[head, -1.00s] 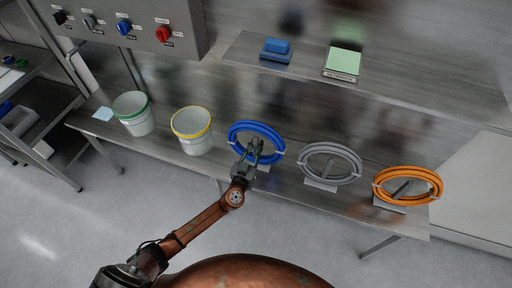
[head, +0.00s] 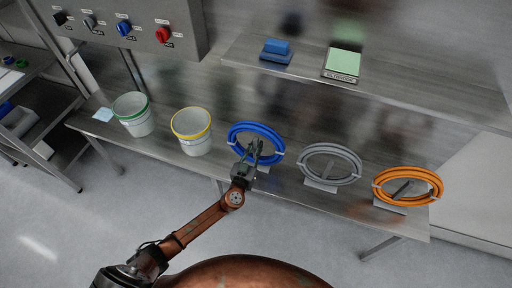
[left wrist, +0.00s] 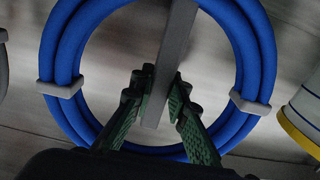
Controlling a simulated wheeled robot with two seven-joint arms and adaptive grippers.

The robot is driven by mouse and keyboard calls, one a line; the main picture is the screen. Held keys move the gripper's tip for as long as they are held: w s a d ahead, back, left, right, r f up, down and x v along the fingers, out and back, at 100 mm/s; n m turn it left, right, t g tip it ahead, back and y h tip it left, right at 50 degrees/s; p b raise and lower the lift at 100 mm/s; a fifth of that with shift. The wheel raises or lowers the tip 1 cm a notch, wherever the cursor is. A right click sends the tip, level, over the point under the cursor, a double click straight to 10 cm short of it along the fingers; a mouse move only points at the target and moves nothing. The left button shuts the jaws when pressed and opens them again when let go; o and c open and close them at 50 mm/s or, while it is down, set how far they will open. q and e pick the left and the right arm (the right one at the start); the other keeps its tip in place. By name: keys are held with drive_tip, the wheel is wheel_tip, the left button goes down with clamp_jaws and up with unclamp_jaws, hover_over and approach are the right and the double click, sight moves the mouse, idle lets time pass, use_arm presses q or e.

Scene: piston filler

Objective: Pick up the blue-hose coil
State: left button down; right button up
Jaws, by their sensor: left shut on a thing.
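The blue-hose coil (head: 275,135) lies on the long metal bench between the yellow-rimmed bucket and the grey coil. In the left wrist view its blue ring (left wrist: 255,50) fills most of the picture, with pale clips and a grey bar (left wrist: 173,50) across its middle. My left gripper (head: 254,148) reaches over the coil's near side. In the left wrist view its green-padded fingers (left wrist: 160,90) are shut on the grey bar, one on each side. The coil's near part is partly hidden by the gripper. My right gripper is not in view.
A grey coil (head: 347,152) and an orange coil (head: 433,178) lie to the right. A yellow-rimmed bucket (head: 195,142) and a green-rimmed bucket (head: 137,119) stand to the left. A shelf (head: 420,91) runs behind, above the bench. The floor in front is clear.

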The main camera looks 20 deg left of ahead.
sight(254, 142)
use_arm(q)
drive_tip(key=shift+r, duration=0.25)
drive_tip(key=shift+r, duration=0.2)
drive_tip(key=r, duration=0.1)
drive_tip(key=r+p, duration=0.1)
drive_tip(key=r, duration=0.1)
drive_tip(key=shift+s+a+r, duration=0.15)
drive_tip(key=shift+s, duration=0.05)
drive_tip(key=s+a+r+p, duration=0.3)
drive_tip(key=s+a+r, duration=0.4)
drive_tip(key=s+r, duration=0.2)
drive_tip(key=shift+s, duration=1.25)
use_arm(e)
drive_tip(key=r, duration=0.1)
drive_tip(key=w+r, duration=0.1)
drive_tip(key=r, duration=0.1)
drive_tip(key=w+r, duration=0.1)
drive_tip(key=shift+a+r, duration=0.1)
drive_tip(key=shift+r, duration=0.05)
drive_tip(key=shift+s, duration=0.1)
